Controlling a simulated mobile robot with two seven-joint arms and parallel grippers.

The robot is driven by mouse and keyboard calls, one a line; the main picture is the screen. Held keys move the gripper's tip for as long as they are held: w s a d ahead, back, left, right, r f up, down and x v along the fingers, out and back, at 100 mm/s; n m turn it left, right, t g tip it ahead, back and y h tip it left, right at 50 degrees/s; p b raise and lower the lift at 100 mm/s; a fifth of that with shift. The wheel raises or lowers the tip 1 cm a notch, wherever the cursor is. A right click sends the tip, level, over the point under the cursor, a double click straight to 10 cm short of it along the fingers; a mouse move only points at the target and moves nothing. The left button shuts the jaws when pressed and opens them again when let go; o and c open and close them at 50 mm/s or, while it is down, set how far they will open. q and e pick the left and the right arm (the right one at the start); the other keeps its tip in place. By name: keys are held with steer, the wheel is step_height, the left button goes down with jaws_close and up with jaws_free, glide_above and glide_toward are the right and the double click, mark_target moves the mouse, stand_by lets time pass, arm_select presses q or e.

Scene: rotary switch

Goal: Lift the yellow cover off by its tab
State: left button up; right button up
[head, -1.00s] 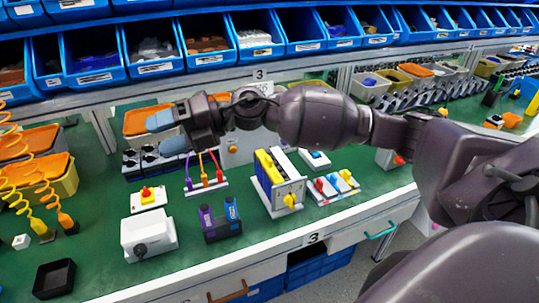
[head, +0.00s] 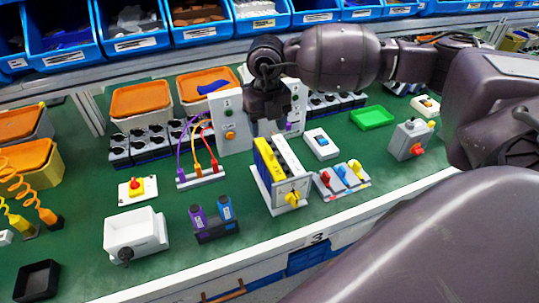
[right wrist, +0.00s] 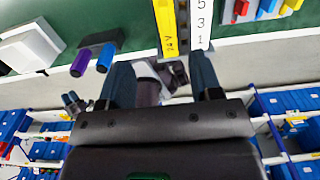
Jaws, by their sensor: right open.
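The yellow cover (head: 268,163) is a long upright strip along the left side of a white switch unit (head: 290,160) on the green bench. In the right wrist view the cover (right wrist: 166,28) runs beside a white numbered strip (right wrist: 200,24). Its tab is not clearly distinguishable. My right gripper (head: 266,118) points down above the back of the unit, its fingertips hard to see in the head view. In the right wrist view the gripper (right wrist: 163,80) is open and empty, with the cover ahead between its fingers. A small dark shape, perhaps my left gripper (right wrist: 73,102), shows far off.
A yellow rotary knob (head: 292,198) is on the unit's front. Purple and blue plugs (head: 212,218) stand left, coloured switches (head: 342,180) right. A panel with buttons (head: 232,122) stands behind. The bench between the white box (head: 136,235) and the plugs is clear.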

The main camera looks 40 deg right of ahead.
mark_target(270, 149)
step_height(270, 149, down, 5)
steer(key=shift+r, duration=0.2)
steer(key=shift+w+d+f, duration=0.1)
steer(key=shift+d+f, duration=0.1)
steer(key=shift+f, duration=0.75)
steer(key=shift+w+d+f, duration=0.1)
steer(key=shift+d+f, duration=0.05)
steer(key=shift+f, duration=0.85)
steer(key=shift+w+d+f, duration=0.1)
steer(key=shift+d+f, duration=0.1)
steer(key=shift+f, duration=0.75)
steer(key=c, duration=1)
